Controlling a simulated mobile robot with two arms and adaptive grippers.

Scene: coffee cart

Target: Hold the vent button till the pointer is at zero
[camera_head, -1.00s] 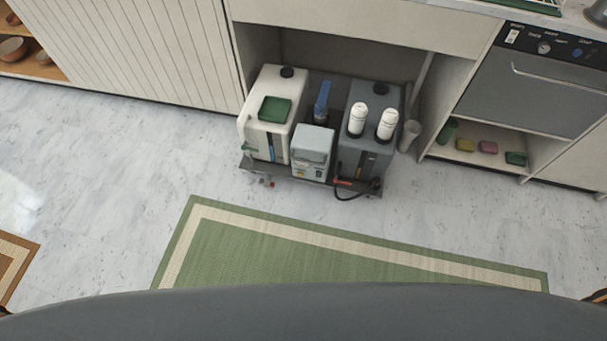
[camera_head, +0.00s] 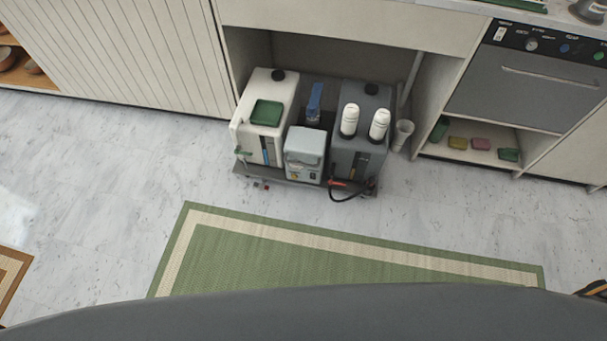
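A light grey pump-like box (camera_head: 304,155) stands at the front of a low platform under the counter, between a white tank (camera_head: 262,125) and a dark grey tank (camera_head: 359,128). Small marks and a yellow spot show on the box's front face. I cannot make out a vent button or a gauge pointer at this size. Neither gripper is in view. A dark part of mine with yellow shows at the lower right edge.
Two white bottles (camera_head: 349,121) stand on the dark tank, and a black hose (camera_head: 352,192) loops at its front. A green-bordered mat (camera_head: 330,260) lies on the clear floor. Cabinet walls flank the recess. An appliance (camera_head: 530,90) and a shelf with sponges are on the right.

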